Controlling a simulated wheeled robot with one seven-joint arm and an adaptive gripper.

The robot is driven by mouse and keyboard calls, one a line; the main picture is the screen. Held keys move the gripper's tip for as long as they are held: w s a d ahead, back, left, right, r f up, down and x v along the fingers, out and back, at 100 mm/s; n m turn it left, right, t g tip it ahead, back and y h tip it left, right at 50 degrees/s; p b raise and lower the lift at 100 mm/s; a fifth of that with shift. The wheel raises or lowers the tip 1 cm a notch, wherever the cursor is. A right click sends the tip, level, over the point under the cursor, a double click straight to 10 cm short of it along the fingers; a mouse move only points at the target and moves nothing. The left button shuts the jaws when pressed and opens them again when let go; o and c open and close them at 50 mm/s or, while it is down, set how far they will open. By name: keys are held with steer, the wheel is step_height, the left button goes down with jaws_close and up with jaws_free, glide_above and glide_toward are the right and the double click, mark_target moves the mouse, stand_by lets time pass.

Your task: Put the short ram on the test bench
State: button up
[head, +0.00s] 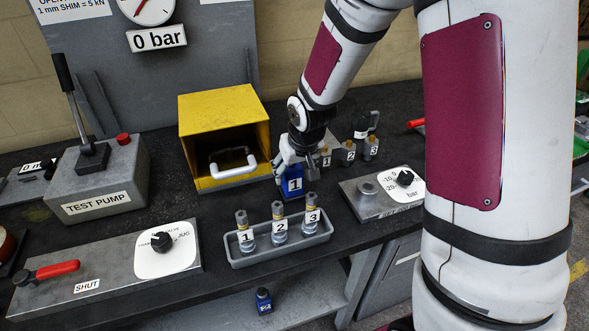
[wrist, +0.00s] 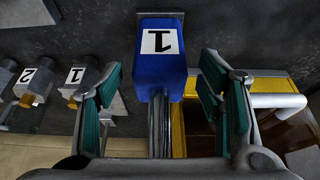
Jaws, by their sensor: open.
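A blue ram labelled 1 (head: 294,184) stands on the dark bench top, right of the yellow box. In the wrist view the ram (wrist: 162,50) shows its blue body and a steel rod between my fingers. My gripper (head: 291,160) is at this ram; in the wrist view the gripper (wrist: 163,105) is open, with its teal pads apart on either side and a gap to the rod. A second blue ram labelled 2 (head: 264,301) is lower down, below the bench top. I cannot tell from these views which ram is the shorter.
The open yellow box (head: 224,103) with a white handle (head: 233,162) is close left of my gripper. A grey tray (head: 279,247) holds numbered fittings in front. More numbered fittings (head: 348,153) stand to the right. A test pump (head: 99,180) and valve plate (head: 110,265) are at left.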

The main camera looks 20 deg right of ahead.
steer(key=s+f+p+v, duration=0.1)
steer(key=s+v, duration=0.2)
steer(key=v, duration=0.9)
steer(key=s+f+v, duration=0.1)
steer(key=s+v, duration=0.1)
steer(key=v, duration=1)
steer(key=s+r+t, duration=0.1)
steer(key=s+r, duration=0.2)
steer(key=s, duration=1)
steer(key=shift+a+r, duration=0.25)
